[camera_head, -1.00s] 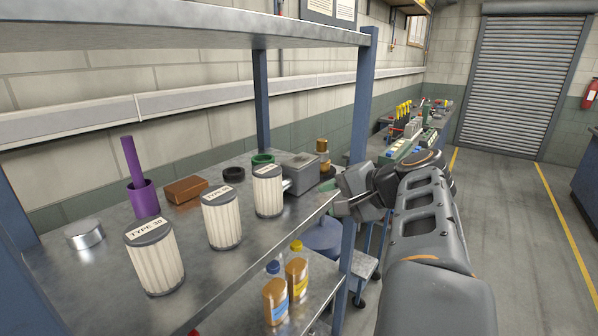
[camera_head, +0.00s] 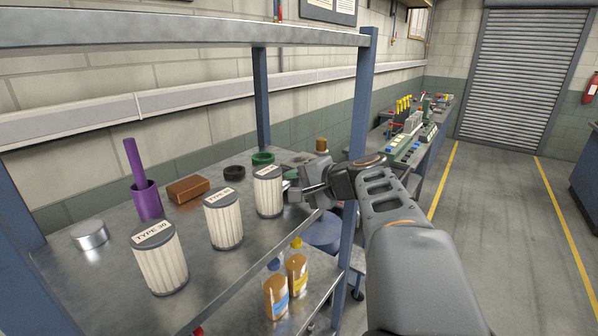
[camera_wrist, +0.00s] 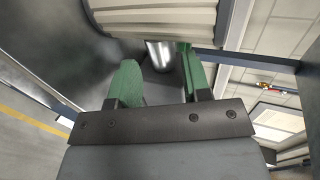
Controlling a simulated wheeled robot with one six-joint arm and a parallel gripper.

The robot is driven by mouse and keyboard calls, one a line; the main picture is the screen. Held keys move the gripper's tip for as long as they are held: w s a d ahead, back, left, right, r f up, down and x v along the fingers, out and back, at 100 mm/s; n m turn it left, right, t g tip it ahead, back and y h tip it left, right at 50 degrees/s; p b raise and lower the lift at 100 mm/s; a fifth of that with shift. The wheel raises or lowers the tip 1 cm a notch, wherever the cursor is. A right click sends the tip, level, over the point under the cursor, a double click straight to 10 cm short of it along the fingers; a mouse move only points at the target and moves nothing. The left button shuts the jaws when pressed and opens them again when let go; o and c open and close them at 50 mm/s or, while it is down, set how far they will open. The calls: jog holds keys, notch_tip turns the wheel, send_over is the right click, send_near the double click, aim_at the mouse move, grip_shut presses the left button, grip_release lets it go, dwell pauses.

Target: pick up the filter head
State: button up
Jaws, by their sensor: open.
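A grey metal block with a short bright stub, which looks like the filter head (camera_head: 294,158), sits at the right end of the shelf. It is largely hidden behind my gripper (camera_head: 291,188) in the head view. In the wrist view my gripper (camera_wrist: 160,75) has its two green fingers apart. A shiny metal stub (camera_wrist: 160,55) shows between and just beyond the fingertips. I cannot tell whether the fingers touch it.
Two more cartridges (camera_head: 223,220) (camera_head: 160,260) stand along the front of the shelf (camera_head: 215,262). Behind are a purple cup with a rod (camera_head: 146,200), a brown block (camera_head: 188,189), and black and green rings (camera_head: 262,158). A blue shelf post (camera_head: 356,190) stands beside my arm.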

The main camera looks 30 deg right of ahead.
aim_at(285, 185)
jog(key=shift+p+x, duration=0.45)
jog(key=shift+x, duration=1.45)
jog(key=shift+d, duration=0.1)
jog(key=c, duration=0.8)
